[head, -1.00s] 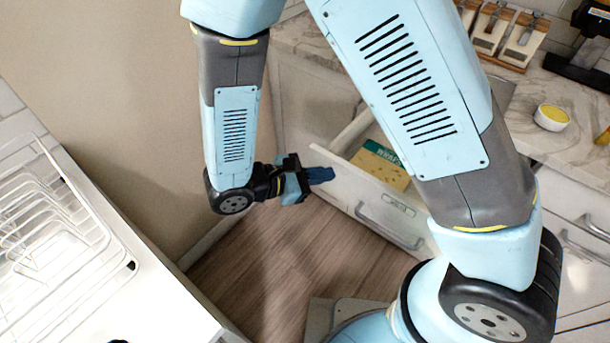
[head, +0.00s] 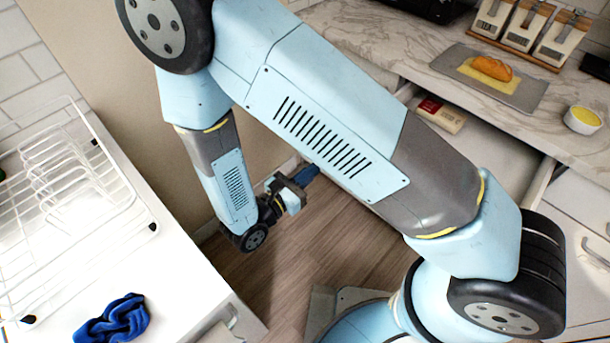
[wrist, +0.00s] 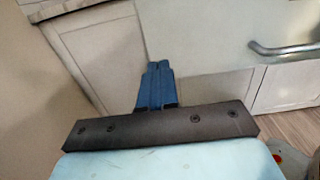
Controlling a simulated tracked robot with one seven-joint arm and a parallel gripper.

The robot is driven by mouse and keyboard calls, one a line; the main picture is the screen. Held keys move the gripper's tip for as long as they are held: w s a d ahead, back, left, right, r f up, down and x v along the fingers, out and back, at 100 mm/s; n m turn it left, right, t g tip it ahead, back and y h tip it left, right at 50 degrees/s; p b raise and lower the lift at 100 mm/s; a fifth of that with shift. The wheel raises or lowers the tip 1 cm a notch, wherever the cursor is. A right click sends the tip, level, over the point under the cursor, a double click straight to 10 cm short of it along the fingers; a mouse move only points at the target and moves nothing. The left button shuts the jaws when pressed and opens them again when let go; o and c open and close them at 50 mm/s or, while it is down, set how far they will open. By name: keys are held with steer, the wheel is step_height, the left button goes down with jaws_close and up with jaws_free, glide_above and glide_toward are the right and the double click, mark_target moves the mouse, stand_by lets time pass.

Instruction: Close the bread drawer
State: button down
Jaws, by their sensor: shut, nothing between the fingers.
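The bread drawer stands open under the counter. Its inside (head: 500,155) shows to the right of my arm in the head view, with a red-and-white packet (head: 441,114) at the back. My arm hides its front in that view. In the wrist view a pale drawer front (wrist: 215,35) with a metal handle (wrist: 285,51) fills the upper right. My gripper (head: 308,174) is low over the floor at the left of the drawer. Its blue fingers (wrist: 157,75) are shut together and empty, overlapping the front's left part in the picture; I cannot tell whether they touch.
A marble counter (head: 385,40) holds a board (head: 520,95) with a bread roll (head: 491,68), several canisters and a yellow-filled bowl (head: 583,120). A white counter at left carries a dish rack (head: 75,195) and a blue cloth (head: 113,319). Wooden floor (head: 285,255) is clear around my gripper.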

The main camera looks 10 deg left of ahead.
steer(key=x, duration=0.6)
steer(key=shift+w+d, duration=0.15)
steer(key=shift+d, duration=0.05)
